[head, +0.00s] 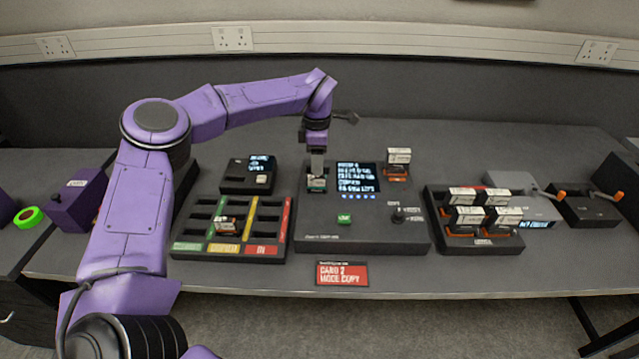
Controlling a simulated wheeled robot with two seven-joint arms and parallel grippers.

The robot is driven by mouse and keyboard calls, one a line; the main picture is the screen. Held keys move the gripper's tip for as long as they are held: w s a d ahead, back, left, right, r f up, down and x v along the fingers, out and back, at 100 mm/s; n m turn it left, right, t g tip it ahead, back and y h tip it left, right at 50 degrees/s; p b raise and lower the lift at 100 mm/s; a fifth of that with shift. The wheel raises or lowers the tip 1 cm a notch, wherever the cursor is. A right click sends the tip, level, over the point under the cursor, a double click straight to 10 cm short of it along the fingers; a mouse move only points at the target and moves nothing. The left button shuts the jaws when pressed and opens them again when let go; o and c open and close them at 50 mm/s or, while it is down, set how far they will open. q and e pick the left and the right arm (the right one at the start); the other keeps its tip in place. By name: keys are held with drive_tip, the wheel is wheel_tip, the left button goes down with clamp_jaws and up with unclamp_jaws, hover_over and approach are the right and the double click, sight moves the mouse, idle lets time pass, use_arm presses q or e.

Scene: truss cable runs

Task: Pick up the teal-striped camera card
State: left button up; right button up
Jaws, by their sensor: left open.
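A small card (317,184) with a teal-green edge stands in the left slot of the dark console (380,235). My left gripper (317,174) points straight down right over this card, its jaws open. The fingertips cover part of the card, and I cannot tell whether they touch it. My right gripper is out of view.
A sorting tray (190,243) with green, yellow and red lanes holds one card. A rack (440,232) at right holds several cards.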

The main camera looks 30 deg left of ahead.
sight(316, 178)
use_arm(q)
drive_tip(key=shift+s+f+p, duration=0.55)
drive_tip(key=shift+f, duration=0.2)
drive_tip(key=f, duration=0.2)
drive_tip(key=w+f+p, duration=0.1)
drive_tip(key=f, duration=0.1)
drive_tip(key=shift+w+a+f, duration=0.1)
drive_tip(key=shift+w+f, duration=0.05)
drive_tip(key=shift+f, duration=0.25)
drive_tip(key=shift+s+r, duration=0.15)
drive_tip(key=shift+s, duration=0.25)
drive_tip(key=shift+c, duration=1.2)
clamp_jaws()
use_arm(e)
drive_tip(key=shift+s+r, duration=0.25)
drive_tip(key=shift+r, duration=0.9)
